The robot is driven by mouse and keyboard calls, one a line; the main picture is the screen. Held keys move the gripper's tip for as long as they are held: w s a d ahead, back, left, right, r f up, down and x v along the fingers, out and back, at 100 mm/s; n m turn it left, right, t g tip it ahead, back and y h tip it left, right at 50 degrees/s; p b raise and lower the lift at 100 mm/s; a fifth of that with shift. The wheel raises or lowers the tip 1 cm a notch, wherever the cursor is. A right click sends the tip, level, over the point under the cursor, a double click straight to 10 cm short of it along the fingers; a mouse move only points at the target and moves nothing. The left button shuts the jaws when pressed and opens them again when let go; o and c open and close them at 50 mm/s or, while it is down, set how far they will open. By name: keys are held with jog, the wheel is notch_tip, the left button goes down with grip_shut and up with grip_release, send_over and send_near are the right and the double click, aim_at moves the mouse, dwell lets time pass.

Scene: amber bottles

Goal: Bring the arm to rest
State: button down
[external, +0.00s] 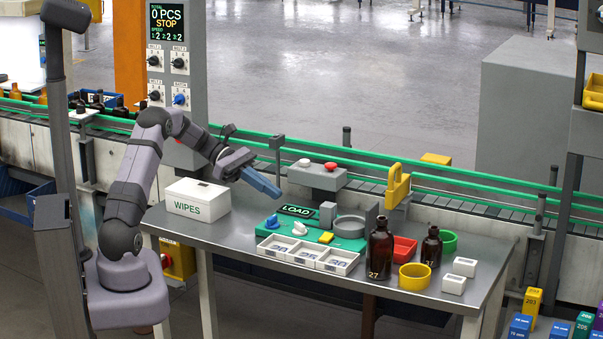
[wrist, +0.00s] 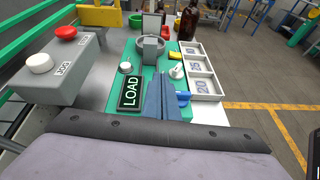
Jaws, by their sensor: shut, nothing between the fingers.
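My arm reaches over the left part of the grey table (external: 390,283). My gripper (external: 279,194) hangs in the air above the table, tilted down to the right, with its blue fingers together and empty. In the wrist view my gripper (wrist: 168,80) shows its two fingers side by side, over the green station with the LOAD sign (wrist: 131,92). The LOAD sign also shows in the external view (external: 298,211). No object is held.
A WIPES box (external: 197,198) stands left of my gripper. A grey button box (external: 317,177), a white tray (external: 308,256), amber bottles (external: 380,252), a yellow cup (external: 414,277) and a red bin (external: 404,249) stand to the right. A conveyor runs behind.

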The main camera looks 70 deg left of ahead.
jog(key=d+m+g, duration=0.1)
jog(key=d+m, duration=0.1)
jog(key=d, duration=0.2)
jog(key=s+d+f+m+g+y+p, duration=0.1)
jog(key=d+g, duration=0.1)
jog(key=d, duration=0.2)
jog(key=s+d+m+g, duration=0.1)
jog(key=d+m, duration=0.1)
jog(key=d, duration=0.3)
jog(key=shift+f+m+g+y+p, duration=0.3)
jog(key=shift+f+g+p, duration=0.05)
jog(key=shift+f+g, duration=0.05)
jog(key=s+d+f+m+g+y, duration=0.2)
jog(key=s+d+f+m+y, duration=0.2)
jog(key=s+m, duration=0.5)
jog(key=s+d+f+m+g+y, duration=0.2)
jog(key=s+d+f+m+y, duration=0.2)
jog(key=m, duration=0.7)
jog(key=s+d+f+b, duration=0.1)
jog(key=s+d+f, duration=0.1)
jog(key=s+d, duration=0.2)
jog(key=shift+s+y, duration=0.3)
jog(key=shift+s, duration=0.1)
jog(key=shift+d, duration=0.1)
